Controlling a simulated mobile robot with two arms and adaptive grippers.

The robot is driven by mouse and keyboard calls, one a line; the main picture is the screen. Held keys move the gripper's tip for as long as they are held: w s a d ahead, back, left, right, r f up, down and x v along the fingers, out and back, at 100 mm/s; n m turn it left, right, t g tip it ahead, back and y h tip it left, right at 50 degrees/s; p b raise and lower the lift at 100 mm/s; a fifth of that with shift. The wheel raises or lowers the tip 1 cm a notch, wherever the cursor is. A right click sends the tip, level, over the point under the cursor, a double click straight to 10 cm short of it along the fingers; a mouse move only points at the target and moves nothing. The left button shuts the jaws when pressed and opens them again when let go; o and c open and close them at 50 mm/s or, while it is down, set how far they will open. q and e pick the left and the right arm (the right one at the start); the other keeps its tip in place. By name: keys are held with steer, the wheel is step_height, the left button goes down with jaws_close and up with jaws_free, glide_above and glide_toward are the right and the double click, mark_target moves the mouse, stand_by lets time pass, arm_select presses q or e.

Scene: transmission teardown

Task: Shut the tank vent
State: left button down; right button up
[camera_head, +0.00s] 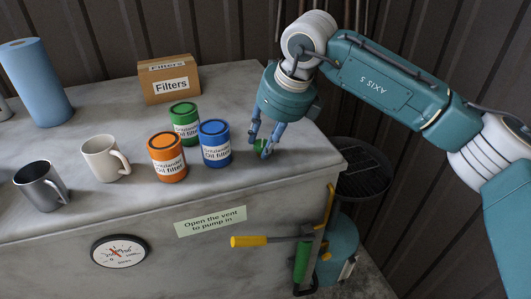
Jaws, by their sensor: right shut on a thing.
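The tank (65,262) is the large grey block with a worn pale top. A small green part (259,145), which looks like the tank vent, sits near the right end of the top. My right gripper (264,149) comes down over it and is shut on it, with a blue finger on each side. The fingers hide much of the green part, so I cannot tell whether the vent is open or shut. My left gripper is not in view.
Orange (167,172), blue (216,157) and green (185,136) oil filter cans stand left of the gripper. A Filters box (169,91), white mug (101,158), metal mug (39,184) and blue roll (36,84) stand farther left. A yellow handle (249,241) juts out in front.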

steer(key=m+b, duration=0.2)
steer(key=m+h+b, duration=0.1)
steer(key=m+b, duration=0.1)
steer(key=m+t+h+b, duration=0.1)
steer(key=b, duration=0.1)
steer(key=shift+a+m+b, duration=0.3)
steer(key=shift+m+b, duration=0.05)
steer(key=shift+m, duration=0.05)
steer(key=m+h+b, duration=0.1)
steer(key=m+b, duration=0.1)
steer(key=shift+a+m, duration=0.1)
steer(key=shift+m, duration=0.2)
steer(key=m, duration=0.1)
steer(key=m+h+b, duration=0.1)
steer(key=shift+a+r+m, duration=0.1)
steer(key=shift+r+m, duration=0.1)
steer(key=shift+m, duration=0.1)
steer(key=shift+m+h, duration=0.5)
steer(key=shift+m, duration=0.8)
steer(key=o, duration=1.1)
steer(key=shift+o, duration=0.2)
steer(key=shift+f, duration=0.1)
